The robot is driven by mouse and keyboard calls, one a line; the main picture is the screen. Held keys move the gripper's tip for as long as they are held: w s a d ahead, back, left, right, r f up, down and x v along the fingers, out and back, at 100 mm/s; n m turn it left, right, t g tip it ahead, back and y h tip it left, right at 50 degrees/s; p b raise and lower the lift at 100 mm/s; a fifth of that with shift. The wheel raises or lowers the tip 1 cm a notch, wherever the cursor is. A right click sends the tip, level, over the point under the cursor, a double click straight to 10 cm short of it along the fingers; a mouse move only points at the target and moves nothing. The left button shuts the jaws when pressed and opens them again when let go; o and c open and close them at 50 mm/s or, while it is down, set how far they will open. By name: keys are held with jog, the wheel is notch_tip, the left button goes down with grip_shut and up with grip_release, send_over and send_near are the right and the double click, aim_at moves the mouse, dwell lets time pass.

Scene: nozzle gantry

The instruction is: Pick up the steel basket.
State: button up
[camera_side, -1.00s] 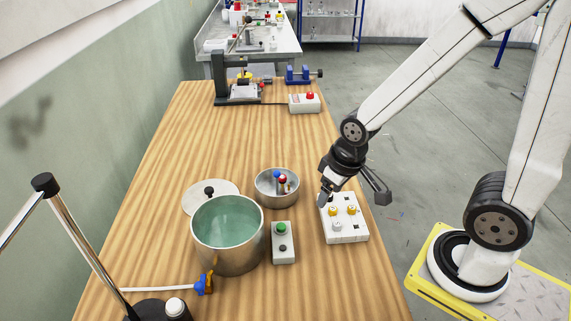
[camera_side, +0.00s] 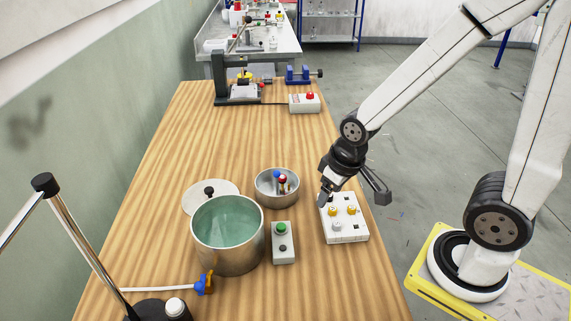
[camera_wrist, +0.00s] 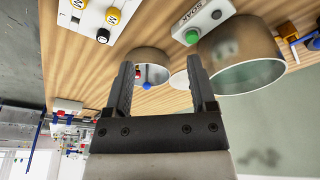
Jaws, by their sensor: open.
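The steel basket (camera_side: 278,202) is a small round metal bowl on the wooden table, holding several small parts with blue, red and white tops. It shows in the wrist view (camera_wrist: 150,54) beyond my fingers, partly covered by the left one.
A large steel pot (camera_side: 231,258) of greenish liquid stands front left of the basket, with a round lid (camera_side: 195,197) behind it. A button box (camera_side: 283,250) stands in front.

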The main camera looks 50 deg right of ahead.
dwell(0.5)
jog(key=n+g, duration=0.3)
jog(key=n, duration=1.3)
send_over(277, 171)
notch_tip(277, 171, down, 3)
jog(key=shift+d+f, duration=0.1)
jog(key=shift+f, duration=3.85)
grip_shut()
